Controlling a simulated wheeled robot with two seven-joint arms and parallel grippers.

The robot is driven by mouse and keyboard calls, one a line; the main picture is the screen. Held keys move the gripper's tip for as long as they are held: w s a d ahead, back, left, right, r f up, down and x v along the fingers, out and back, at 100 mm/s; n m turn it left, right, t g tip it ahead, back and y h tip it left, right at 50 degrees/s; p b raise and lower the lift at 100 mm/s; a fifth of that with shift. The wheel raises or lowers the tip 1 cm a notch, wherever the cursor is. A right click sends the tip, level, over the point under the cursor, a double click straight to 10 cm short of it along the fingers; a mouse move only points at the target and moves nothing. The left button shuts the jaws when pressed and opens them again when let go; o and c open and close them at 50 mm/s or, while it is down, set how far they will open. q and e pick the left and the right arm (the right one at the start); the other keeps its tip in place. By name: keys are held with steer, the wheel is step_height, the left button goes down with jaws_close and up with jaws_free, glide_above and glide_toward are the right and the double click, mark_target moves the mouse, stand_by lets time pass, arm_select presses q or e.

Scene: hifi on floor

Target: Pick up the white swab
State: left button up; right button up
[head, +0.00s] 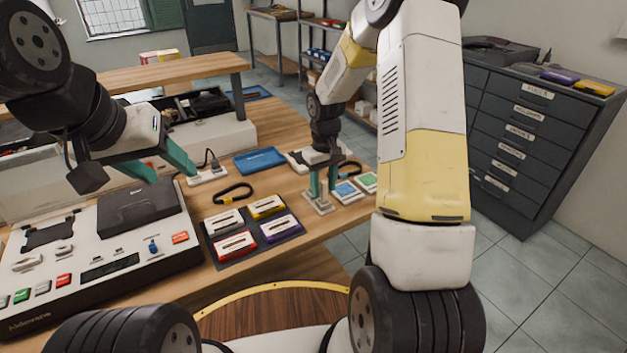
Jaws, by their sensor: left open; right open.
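A small pale stand (319,207) with a short whitish upright piece stands near the right part of the workbench. That piece may be the white swab, but it is too small to tell. My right gripper (322,186) points down over the stand, its teal fingers apart on either side of the upright piece. I cannot tell whether they touch it. My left gripper (162,168) is open, its teal fingers spread above the back of the tape deck (95,245), with nothing seen between them.
A black strap loop (233,193), a blue case (260,161) and a power strip (207,176) lie behind. Blue and green cards (346,191) lie right of the stand. A drawer cabinet (530,125) stands at right.

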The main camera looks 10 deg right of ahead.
steer(key=shift+f, duration=1.25)
jaws_close()
steer(key=shift+r, duration=0.15)
